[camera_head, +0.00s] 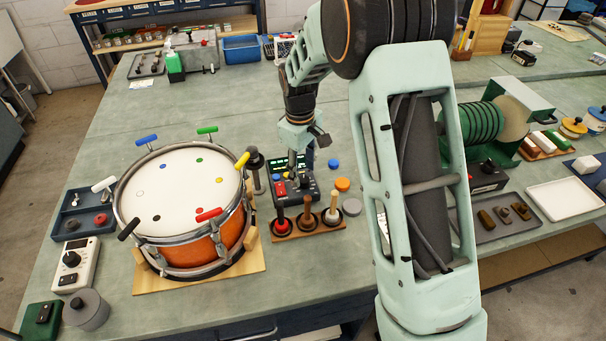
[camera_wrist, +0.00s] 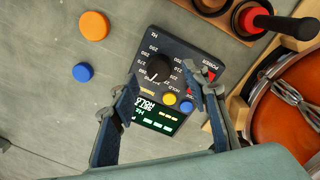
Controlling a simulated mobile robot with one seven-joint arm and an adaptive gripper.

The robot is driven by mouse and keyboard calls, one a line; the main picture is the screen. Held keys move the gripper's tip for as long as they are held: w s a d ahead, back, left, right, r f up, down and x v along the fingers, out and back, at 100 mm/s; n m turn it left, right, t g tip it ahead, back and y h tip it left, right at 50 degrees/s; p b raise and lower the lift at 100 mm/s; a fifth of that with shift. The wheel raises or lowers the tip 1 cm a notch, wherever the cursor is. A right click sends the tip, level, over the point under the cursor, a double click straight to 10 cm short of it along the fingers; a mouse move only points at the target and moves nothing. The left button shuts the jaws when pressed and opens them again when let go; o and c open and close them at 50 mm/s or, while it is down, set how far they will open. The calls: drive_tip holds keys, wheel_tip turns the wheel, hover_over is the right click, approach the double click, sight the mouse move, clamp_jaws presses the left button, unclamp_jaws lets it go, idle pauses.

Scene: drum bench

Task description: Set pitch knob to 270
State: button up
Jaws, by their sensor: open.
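The tuner box (camera_head: 296,198) is dark, with a lit green display (camera_head: 288,162), and stands right of the drum. In the wrist view its black pitch knob (camera_wrist: 158,70) sits inside a ring of white numbers, some in the 200s. A white pointer mark shows on the knob, toward the lower left; I cannot read its exact setting. My gripper (camera_wrist: 165,98) is open and empty above the box. Its fingers are on either side of the display and coloured buttons, with the knob just beyond the tips. I see no contact with the knob.
An orange drum (camera_head: 180,205) with coloured tuning handles stands left of the box. A wooden rack (camera_head: 309,228) with three upright handles is in front of it. Blue, orange and grey discs (camera_head: 342,184) lie to its right.

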sight(304, 182)
drive_tip(key=shift+w+f, duration=0.1)
drive_tip(key=shift+f, duration=1.25)
drive_tip(key=shift+c, duration=0.6)
clamp_jaws()
